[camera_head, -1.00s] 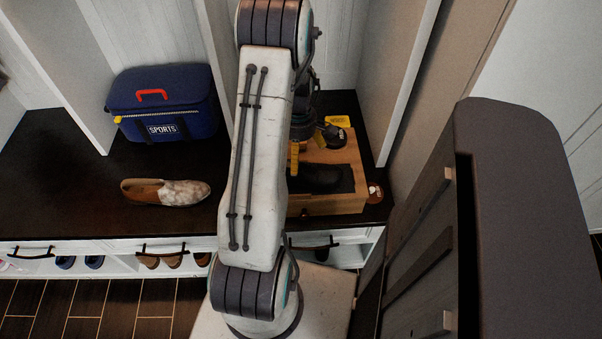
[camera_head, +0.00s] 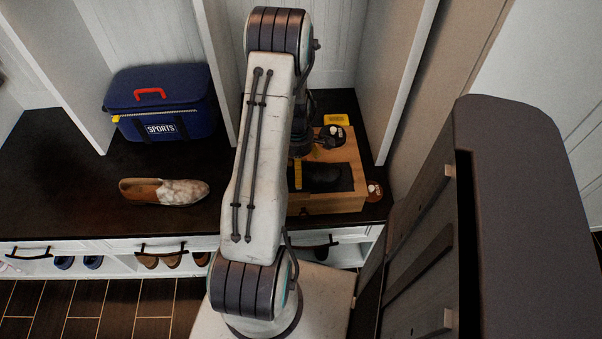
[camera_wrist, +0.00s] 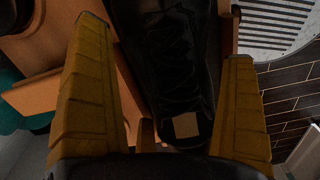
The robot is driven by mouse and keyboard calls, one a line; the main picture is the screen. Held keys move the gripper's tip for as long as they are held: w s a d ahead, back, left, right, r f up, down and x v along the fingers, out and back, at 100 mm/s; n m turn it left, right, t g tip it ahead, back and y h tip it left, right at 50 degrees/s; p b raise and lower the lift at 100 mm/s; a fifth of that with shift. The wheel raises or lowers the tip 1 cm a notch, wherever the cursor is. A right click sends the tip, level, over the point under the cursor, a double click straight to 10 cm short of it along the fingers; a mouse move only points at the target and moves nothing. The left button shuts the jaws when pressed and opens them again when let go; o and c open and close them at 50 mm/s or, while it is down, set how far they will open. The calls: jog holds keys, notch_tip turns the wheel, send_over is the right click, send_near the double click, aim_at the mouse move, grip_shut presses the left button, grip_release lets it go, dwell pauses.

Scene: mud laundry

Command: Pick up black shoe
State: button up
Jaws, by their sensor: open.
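My gripper (camera_wrist: 165,100) is open, with one yellow finger on each side of the shoe. I cannot tell whether the fingers touch the shoe.
A small brown round container (camera_head: 374,190) stands right of the box. A tan slip-on (camera_head: 165,192) and a blue sports bag (camera_head: 162,103) are left. A dark cabinet (camera_head: 520,200) rises at right.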

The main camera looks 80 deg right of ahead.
jog(key=shift+f, duration=0.35)
jog(key=shift+c, duration=0.4)
jog(key=c, duration=1)
jog(key=shift+c, duration=0.2)
